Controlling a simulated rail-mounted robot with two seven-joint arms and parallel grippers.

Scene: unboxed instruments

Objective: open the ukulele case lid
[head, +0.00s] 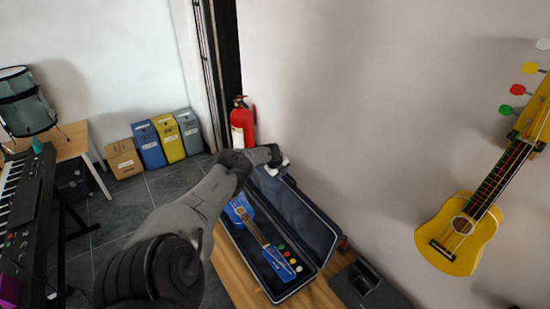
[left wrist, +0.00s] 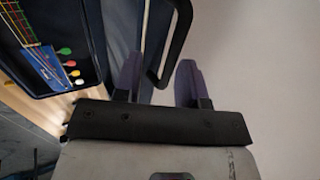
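The ukulele case (head: 318,262) stands on a wooden bench with its dark blue lid (head: 297,212) raised, leaning back toward the wall. A blue ukulele (head: 262,243) with coloured tuning pegs lies in the case's lower half; its head end also shows in the left wrist view (left wrist: 48,66). My left gripper (head: 278,166) is at the far end of the lid. In the left wrist view its two fingers (left wrist: 160,65) are apart, with the black case handle (left wrist: 181,35) reaching down between them. Whether they touch it is unclear. My right gripper is out of view.
A yellow ukulele (head: 462,232) hangs on the wall at right. A dark open box (head: 362,284) sits right of the case on the bench (head: 234,273). A red fire extinguisher (head: 242,124) stands behind. Coloured bins (head: 168,138) line the back wall; a keyboard (head: 24,205) is at left.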

